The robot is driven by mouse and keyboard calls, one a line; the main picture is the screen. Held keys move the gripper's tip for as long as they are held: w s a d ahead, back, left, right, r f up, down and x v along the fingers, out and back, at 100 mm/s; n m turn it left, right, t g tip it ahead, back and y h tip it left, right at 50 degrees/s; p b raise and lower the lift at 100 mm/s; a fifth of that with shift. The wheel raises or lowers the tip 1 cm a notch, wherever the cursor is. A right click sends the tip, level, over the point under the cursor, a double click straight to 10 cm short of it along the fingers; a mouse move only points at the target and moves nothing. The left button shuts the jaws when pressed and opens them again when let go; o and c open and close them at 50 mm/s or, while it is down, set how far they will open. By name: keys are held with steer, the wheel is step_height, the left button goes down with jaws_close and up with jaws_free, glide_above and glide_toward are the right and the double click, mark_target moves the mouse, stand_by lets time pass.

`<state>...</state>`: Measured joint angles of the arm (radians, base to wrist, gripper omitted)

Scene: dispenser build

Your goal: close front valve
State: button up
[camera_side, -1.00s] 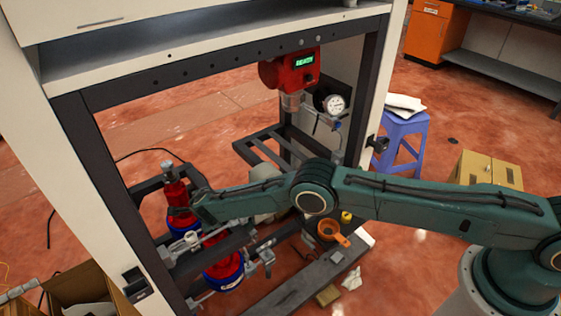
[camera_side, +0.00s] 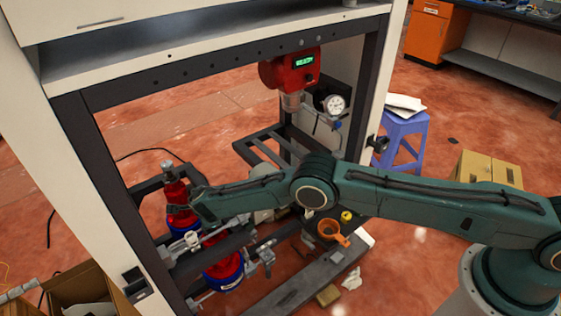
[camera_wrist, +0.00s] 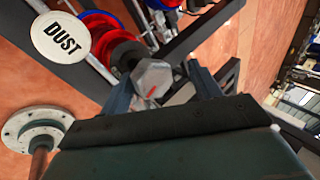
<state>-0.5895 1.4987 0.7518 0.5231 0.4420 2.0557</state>
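In the wrist view a grey hexagonal knob (camera_wrist: 152,78) with a red mark sits between and just beyond my gripper's fingers (camera_wrist: 160,88). The fingers are apart, with a visible gap on the knob's right; whether the left one touches it I cannot tell. Red parts lie behind the knob. In the side view my gripper (camera_side: 176,209) is small and dark beside the rear red bottle (camera_side: 176,191) with its grey top knob (camera_side: 167,165). A second red bottle with a blue base (camera_side: 224,273) stands nearer. Which knob is the front valve I cannot tell.
A dark frame (camera_side: 93,150) and pale panels surround the work. A red display unit (camera_side: 285,73) and a gauge (camera_side: 335,104) hang at the back. In the wrist view a round "DUST" plate (camera_wrist: 61,37) is at upper left. An open cardboard box (camera_side: 78,285) is at lower left.

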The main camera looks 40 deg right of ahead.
steer(key=shift+w+r, duration=0.15)
steer(key=shift+r, duration=0.75)
steer(key=shift+w+r, duration=0.1)
steer(key=shift+r, duration=0.8)
steer(key=shift+o, duration=0.5)
steer(key=shift+r, duration=1.25)
steer(key=shift+c, duration=0.5)
steer(key=shift+s, duration=0.1)
steer(key=shift+s+f, duration=0.1)
